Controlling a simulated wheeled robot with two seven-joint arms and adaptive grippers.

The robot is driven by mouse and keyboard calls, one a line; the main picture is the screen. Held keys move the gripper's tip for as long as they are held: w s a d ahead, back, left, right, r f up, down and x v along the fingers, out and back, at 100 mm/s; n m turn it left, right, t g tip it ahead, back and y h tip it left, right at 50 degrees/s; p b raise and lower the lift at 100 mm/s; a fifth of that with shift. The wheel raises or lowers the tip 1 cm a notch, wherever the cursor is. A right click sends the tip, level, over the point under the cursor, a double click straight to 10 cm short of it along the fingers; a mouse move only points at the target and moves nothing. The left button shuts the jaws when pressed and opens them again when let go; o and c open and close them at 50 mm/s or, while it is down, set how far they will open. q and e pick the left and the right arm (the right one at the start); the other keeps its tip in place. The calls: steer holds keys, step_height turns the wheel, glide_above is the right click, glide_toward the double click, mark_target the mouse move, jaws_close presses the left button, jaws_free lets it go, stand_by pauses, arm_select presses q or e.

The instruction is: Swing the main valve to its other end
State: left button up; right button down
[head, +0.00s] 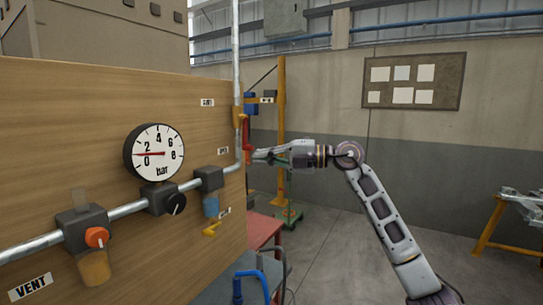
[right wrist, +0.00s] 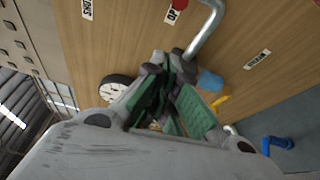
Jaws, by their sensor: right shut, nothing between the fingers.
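The likely main valve is on the vertical pipe at the panel's right edge: an orange body (head: 238,115) with a red lever (head: 246,138) hanging down from it. In the head view the lever's end is close to a label reading roughly OPEN (head: 222,151); another label (head: 207,102), probably SHUT, sits higher. My right gripper (head: 254,155) is shut and empty beside the lever's lower end; I cannot tell whether they touch. In the right wrist view its fingers (right wrist: 168,62) are together, and a red tip (right wrist: 180,3) shows at the top edge. My left gripper is out of view.
A red table (head: 263,229) stands below. Floor right of it is clear.

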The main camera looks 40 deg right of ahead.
arm_select(q)
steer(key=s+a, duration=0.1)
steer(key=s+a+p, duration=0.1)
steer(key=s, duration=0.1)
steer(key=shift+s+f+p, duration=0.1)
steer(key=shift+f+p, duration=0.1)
steer(key=shift+p, duration=0.1)
arm_select(e)
steer(key=w, duration=0.5)
steer(key=shift+w+a+r, duration=0.1)
steer(key=shift+w+a, duration=0.05)
steer(key=shift+w, duration=0.25)
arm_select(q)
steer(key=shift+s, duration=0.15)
